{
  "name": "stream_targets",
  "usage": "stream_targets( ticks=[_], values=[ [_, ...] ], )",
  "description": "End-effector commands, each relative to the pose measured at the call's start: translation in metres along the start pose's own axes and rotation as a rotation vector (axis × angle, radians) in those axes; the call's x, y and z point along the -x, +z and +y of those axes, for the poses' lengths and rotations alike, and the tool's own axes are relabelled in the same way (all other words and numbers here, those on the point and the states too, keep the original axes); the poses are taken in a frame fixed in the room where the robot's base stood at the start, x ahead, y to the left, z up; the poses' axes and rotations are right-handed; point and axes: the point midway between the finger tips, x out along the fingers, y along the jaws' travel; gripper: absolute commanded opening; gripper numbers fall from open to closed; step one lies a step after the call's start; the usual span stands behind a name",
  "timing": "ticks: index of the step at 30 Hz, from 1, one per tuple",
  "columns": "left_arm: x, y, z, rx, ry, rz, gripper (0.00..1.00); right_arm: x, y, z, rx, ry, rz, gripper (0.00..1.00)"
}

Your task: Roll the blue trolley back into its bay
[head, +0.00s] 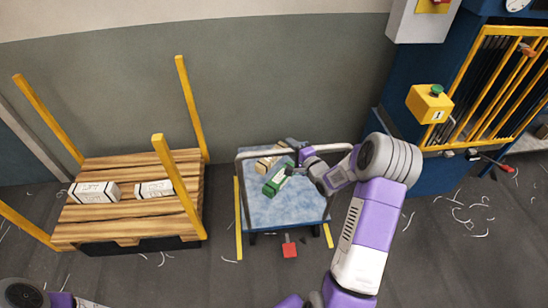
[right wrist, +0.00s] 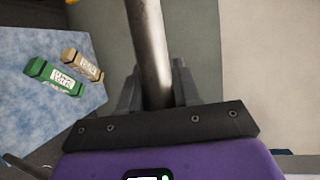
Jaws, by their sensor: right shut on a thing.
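The blue trolley (head: 300,205) stands in the middle of the head view, with a mottled blue deck and a grey tubular handle (head: 254,153) at its wall side. A green package (head: 273,184) and a tan package (head: 265,163) lie on the deck. Yellow floor strips (head: 238,222) run along its left and right sides; the trolley stands between them. My right gripper (head: 293,147) reaches over the deck and is shut on the handle. The bar (right wrist: 150,55) shows between its fingers in the right wrist view. My left gripper is out of view; only part of that arm shows.
A red pedal (head: 289,249) shows at the trolley's near edge. A wooden pallet (head: 130,213) with yellow posts and two white packages stands left. A blue machine with a yellow barred gate (head: 490,90) and a yellow button box (head: 428,103) stands right. Scraps litter the floor.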

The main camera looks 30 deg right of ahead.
Motion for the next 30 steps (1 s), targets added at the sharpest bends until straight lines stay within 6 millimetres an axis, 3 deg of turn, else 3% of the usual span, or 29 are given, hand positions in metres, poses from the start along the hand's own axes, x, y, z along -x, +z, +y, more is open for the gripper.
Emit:
stream_targets(
  ticks=[3, 11, 12, 16, 25, 30],
  values=[
    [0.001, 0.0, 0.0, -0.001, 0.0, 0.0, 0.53, 0.001, -0.01, 0.0, -0.004, 0.001, 0.013, 0.0],
    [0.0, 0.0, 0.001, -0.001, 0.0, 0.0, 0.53, -0.001, -0.011, -0.002, -0.003, -0.003, 0.013, 0.0],
    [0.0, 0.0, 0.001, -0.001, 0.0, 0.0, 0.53, -0.001, -0.01, -0.002, -0.002, -0.003, 0.013, 0.34],
    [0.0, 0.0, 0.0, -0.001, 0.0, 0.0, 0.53, -0.001, -0.009, -0.002, -0.002, -0.002, 0.011, 0.53],
    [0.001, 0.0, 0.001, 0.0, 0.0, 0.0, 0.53, 0.001, -0.009, -0.001, -0.003, 0.001, 0.011, 0.53],
    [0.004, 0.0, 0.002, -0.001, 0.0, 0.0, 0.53, 0.022, -0.009, -0.002, -0.003, 0.002, 0.013, 0.53]
  ],
)
